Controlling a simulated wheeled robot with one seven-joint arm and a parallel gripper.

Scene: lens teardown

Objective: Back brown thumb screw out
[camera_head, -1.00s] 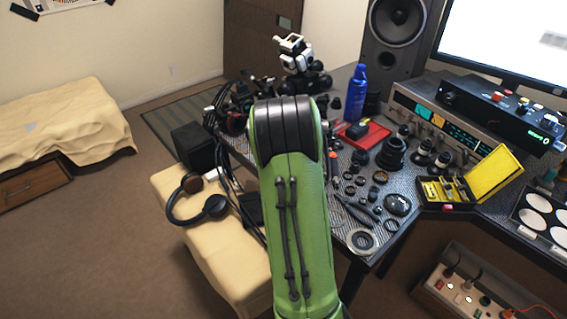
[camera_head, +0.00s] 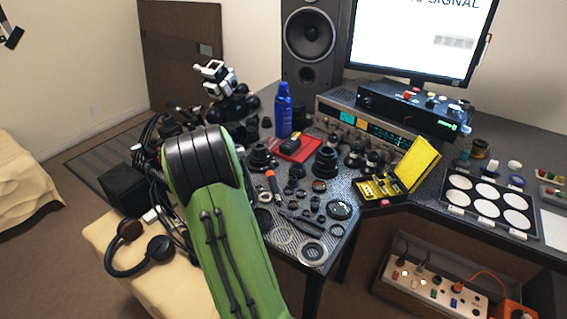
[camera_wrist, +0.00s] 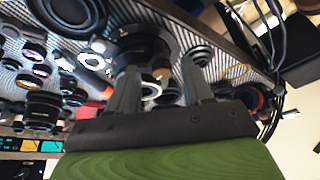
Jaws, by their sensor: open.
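My gripper (camera_wrist: 160,65) shows in the wrist view with its two dark fingers apart, over the cluttered table. In the head view my own green arm hides it. A small brown part (camera_wrist: 161,73) shows between the fingers, close to a pale ring (camera_wrist: 151,89). I cannot tell for sure that it is the brown thumb screw, or how far it is from the fingertips. A black lens body (camera_wrist: 142,50) lies beyond the fingers, partly hidden by the left one. No thumb screw can be made out clearly in the head view.
The table (camera_head: 345,240) is crowded with lens parts, a red tray (camera_head: 297,150), a blue bottle (camera_head: 284,112) and a yellow open case (camera_head: 412,166). Headphones (camera_head: 150,255) lie on a beige stool. Cables hang at the table's left edge. A speaker (camera_head: 311,50) and monitor stand behind.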

